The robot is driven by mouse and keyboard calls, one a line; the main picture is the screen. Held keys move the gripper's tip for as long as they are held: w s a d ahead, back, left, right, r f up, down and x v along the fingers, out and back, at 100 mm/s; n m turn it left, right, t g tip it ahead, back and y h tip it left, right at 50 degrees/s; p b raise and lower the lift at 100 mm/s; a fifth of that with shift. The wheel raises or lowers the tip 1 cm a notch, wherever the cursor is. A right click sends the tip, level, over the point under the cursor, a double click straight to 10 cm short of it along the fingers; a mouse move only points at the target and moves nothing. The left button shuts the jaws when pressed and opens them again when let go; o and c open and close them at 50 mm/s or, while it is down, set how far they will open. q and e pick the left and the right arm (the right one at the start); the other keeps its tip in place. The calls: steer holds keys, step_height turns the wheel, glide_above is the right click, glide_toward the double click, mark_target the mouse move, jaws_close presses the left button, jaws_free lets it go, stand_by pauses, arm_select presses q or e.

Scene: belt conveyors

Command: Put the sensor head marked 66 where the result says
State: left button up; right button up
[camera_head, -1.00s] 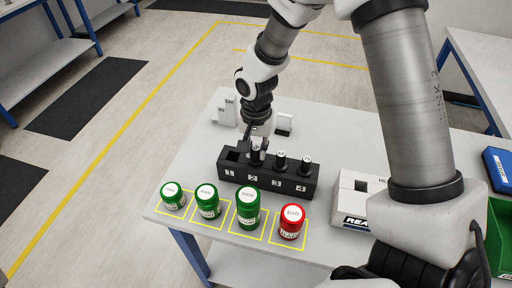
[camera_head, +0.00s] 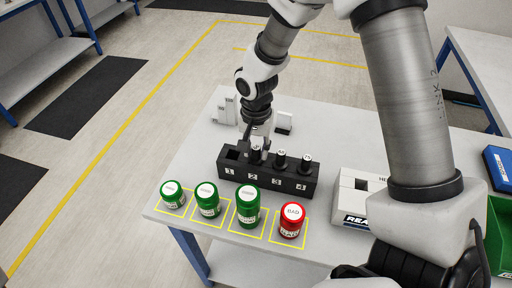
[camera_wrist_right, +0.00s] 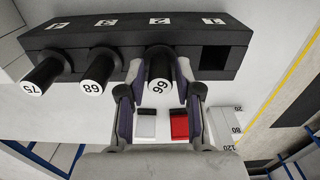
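The sensor head marked 66 (camera_wrist_right: 160,84) is a dark cylinder with a white end label. It stands upright in slot 2 of the black rack (camera_head: 232,174) and also shows in the head view (camera_head: 256,154). My right gripper (camera_wrist_right: 160,80) has its fingers on either side of this head, with narrow gaps, so it looks open. Heads marked 68 (camera_wrist_right: 100,68) and 75 (camera_wrist_right: 45,76) stand in the other slots; slot 1 is empty. A white reader (camera_head: 350,204) stands right of the rack, partly hidden by my arm; no result is readable. My left gripper is out of view.
Green containers (camera_head: 208,207) and a red BAD container (camera_head: 291,226) stand in yellow squares along the table's front edge. A blue box (camera_head: 498,166) and a green bin (camera_head: 502,245) are at the right.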

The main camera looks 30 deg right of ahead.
steer(key=shift+r, duration=0.1)
step_height(320, 180, up, 12)
steer(key=shift+f, duration=0.1)
stand_by(0.4)
stand_by(0.4)
